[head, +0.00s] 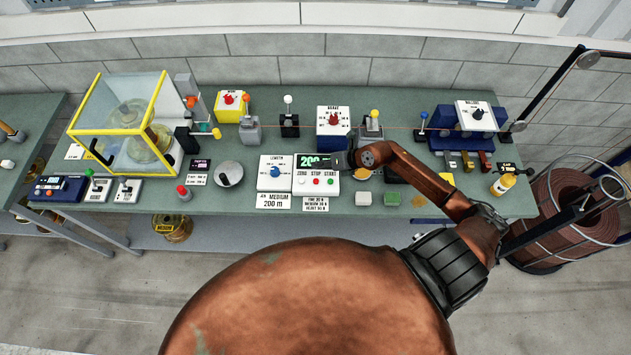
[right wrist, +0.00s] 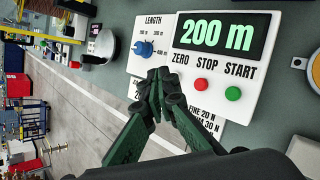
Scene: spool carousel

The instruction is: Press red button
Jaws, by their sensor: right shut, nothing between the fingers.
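The red button (head: 316,181) sits on the white counter panel (head: 304,187), between a white button (head: 301,181) and a green button (head: 330,181). In the right wrist view the red button (right wrist: 201,84) is under the word STOP, with the green button (right wrist: 233,93) to its right. The display (right wrist: 218,35) reads 200 m. My right gripper (head: 343,160) is shut and empty by the display's right side. In the right wrist view its fingertips (right wrist: 163,77) appear left of the red button, covering the ZERO button's place. I cannot tell their height above the panel. My left gripper is not in view.
A blue LENGTH knob (head: 275,172) is left of the panel. Another red-topped button (head: 183,190) stands further left. A yellow-framed clear guard (head: 112,122) covers a spool.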

